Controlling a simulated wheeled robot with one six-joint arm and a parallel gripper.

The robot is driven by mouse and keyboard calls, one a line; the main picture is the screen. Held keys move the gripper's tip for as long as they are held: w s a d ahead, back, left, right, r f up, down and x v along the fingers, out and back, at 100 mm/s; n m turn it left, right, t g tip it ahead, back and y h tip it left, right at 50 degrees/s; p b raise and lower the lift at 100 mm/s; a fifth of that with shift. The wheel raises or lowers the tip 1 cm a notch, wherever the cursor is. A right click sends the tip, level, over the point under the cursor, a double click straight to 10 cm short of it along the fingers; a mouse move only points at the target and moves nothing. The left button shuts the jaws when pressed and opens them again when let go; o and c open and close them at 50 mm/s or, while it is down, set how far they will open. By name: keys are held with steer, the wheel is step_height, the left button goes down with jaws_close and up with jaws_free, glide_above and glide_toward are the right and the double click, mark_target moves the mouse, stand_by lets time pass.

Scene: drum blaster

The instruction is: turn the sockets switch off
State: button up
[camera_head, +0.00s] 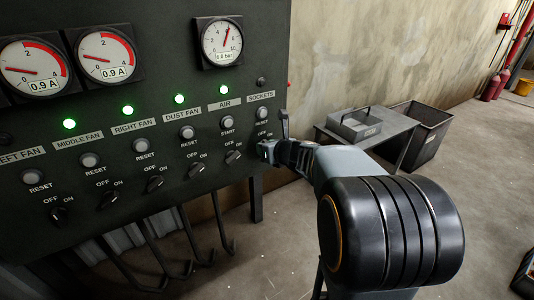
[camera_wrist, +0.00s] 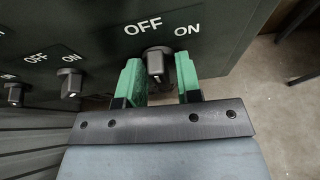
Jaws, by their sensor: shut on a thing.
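The sockets switch (camera_wrist: 156,63) is a black rotary knob below the words OFF and ON in the wrist view. Its grip looks close to upright there; I cannot tell its exact setting. My gripper (camera_wrist: 160,78) has green fingers, one on each side of the knob, and is shut on it. In the head view my gripper (camera_head: 268,151) is against the dark panel at the lower right of the sockets column and hides the knob. The sockets label (camera_head: 261,96) is above it, and the sockets lamp (camera_head: 261,81) looks dark.
The panel (camera_head: 160,30) has several other knobs, such as the air switch (camera_head: 233,156), close to the left. Green lamps are lit over the other columns. Hooked rods (camera_head: 222,225) hang below. A grey table (camera_head: 385,135) and a dark bin (camera_head: 428,130) stand to the right.

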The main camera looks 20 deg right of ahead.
steer(key=shift+n+b, duration=0.4)
stand_by(0.3)
steer(key=o, duration=0.6)
steer(key=p+v, duration=0.4)
steer(key=v, duration=0.9)
steer(key=shift+s+p, duration=0.4)
steer(key=shift+a+r, duration=0.1)
